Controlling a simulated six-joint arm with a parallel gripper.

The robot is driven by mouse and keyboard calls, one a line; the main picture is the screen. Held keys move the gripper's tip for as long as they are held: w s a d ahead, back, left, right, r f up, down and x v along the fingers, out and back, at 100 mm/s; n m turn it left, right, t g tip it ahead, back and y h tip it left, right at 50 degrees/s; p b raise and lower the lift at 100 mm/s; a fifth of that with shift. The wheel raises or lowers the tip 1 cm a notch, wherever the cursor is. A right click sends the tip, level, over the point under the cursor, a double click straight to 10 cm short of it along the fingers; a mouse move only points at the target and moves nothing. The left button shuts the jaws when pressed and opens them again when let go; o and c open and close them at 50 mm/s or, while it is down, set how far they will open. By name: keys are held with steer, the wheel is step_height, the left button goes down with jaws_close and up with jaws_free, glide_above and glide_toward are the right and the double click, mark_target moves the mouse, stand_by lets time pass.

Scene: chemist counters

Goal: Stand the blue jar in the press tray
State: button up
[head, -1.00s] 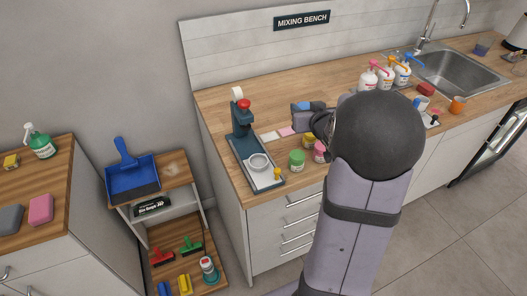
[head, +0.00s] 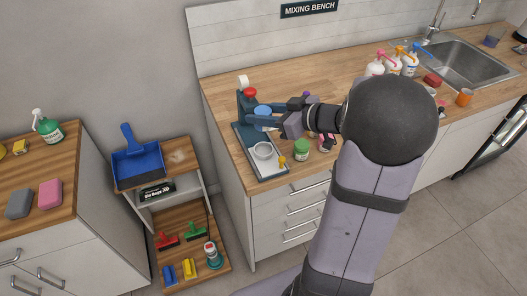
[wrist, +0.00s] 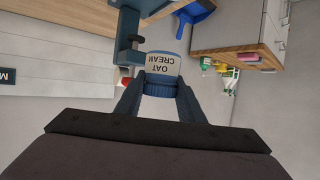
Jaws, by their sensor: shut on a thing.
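My gripper (head: 264,117) is shut on the blue jar (head: 263,111), its fingers on either side. In the wrist view the jar (wrist: 163,64) has a pale label reading "OAT CREAM", and the picture is upside down, so the jar looks about upright. The jar is close to the press column, seemingly above the back of the press tray (head: 272,170). A grey ring (head: 263,151) sits on the tray. The gap under the jar is hidden.
A green jar (head: 302,149) stands right of the tray, with a pink-lidded jar (head: 326,142) partly behind my arm. A small yellow item (head: 282,161) is at the tray's right edge. Pump bottles (head: 393,64) and a sink stand farther right. A blue dustpan (head: 138,163) lies on the lower shelf unit.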

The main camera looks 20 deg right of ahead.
steer(key=shift+f, duration=5)
steer(key=shift+f+b, duration=0.3)
steer(key=o, duration=1)
steer(key=shift+o, duration=0.2)
steer(key=shift+r, duration=0.3)
steer(key=shift+s+d+r, duration=0.1)
steer(key=shift+s+d, duration=0.05)
steer(key=shift+d, duration=0.1)
steer(key=v, duration=1.1)
steer(key=shift+s, duration=0.25)
steer(key=shift+r, duration=0.15)
